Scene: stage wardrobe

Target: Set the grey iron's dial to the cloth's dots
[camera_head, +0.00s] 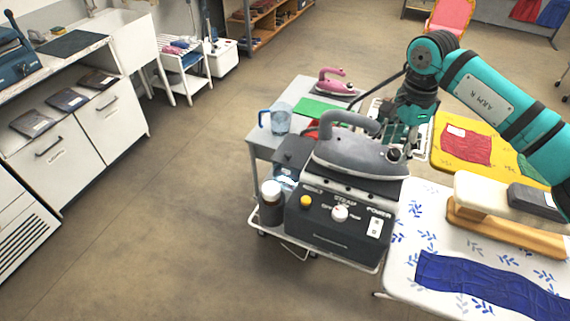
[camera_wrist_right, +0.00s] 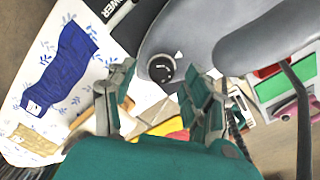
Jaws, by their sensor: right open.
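The grey iron (camera_head: 352,155) rests on top of a black steam station. Its small black dial (camera_head: 393,154) is at the rear end of its body; in the right wrist view the round dial (camera_wrist_right: 161,68) shows clearly, with a white pointer mark beside it. My right gripper (camera_head: 398,138) is close behind the iron's dial end. In the right wrist view its two fingers (camera_wrist_right: 158,92) are apart, with the dial just beyond them and nothing held. A dark blue cloth (camera_head: 490,285) lies on the white board; its label (camera_wrist_right: 32,106) is too small to read. My left gripper is out of view.
The steam station (camera_head: 335,225) has a white knob, yellow button and power switch. A pink iron (camera_head: 337,84), green mat (camera_head: 317,110) and blue-handled jug (camera_head: 277,121) are behind. A red cloth (camera_head: 465,147) lies on a yellow board. A wooden sleeve board (camera_head: 500,228) stands at right.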

